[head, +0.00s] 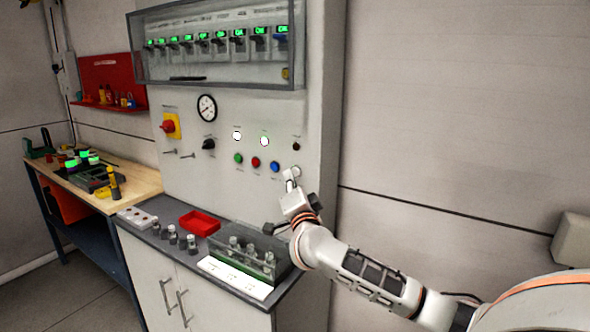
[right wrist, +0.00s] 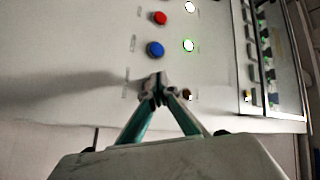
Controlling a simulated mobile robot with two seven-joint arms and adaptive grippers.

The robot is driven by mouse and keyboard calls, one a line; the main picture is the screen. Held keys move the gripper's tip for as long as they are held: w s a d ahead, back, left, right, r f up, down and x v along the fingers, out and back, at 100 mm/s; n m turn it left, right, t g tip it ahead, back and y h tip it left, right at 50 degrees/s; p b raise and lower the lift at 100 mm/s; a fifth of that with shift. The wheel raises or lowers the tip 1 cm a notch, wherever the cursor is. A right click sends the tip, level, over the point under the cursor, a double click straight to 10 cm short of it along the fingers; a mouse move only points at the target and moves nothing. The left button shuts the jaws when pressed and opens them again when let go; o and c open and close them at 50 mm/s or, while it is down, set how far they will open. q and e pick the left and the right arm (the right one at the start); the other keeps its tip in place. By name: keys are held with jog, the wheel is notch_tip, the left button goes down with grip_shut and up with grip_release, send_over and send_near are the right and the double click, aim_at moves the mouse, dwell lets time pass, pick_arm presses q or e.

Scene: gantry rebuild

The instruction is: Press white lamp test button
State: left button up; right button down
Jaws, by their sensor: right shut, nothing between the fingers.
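A row of push buttons on the upright grey panel has a green one (head: 238,158), a red one (head: 256,162) and a blue one (head: 275,166). A small white round shape (head: 295,171) at the row's right end looks like the white button, partly hidden by my right gripper (head: 289,183). That gripper is shut and empty, its tips at the panel. In the right wrist view its fingertips (right wrist: 158,88) meet in line after the red button (right wrist: 160,18) and blue button (right wrist: 155,48), covering most of that spot. I cannot tell whether they touch the button. My left gripper is not in view.
Above the buttons are a lit white lamp (head: 237,136), a green-rimmed lamp (head: 264,141) and a dark red lamp (head: 297,147). A glazed breaker box (head: 214,82) juts out higher up. Below, the counter holds a red tray (head: 200,223) and a clear box of bottles (head: 248,257).

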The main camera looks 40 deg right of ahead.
jog(key=shift+a, duration=0.15)
jog(key=a, duration=0.1)
jog(key=s+a+p, duration=0.1)
jog(key=a, duration=0.1)
jog(key=s+a+p, duration=0.1)
jog(key=shift+a, duration=0.25)
dwell(0.4)
dwell(0.6)
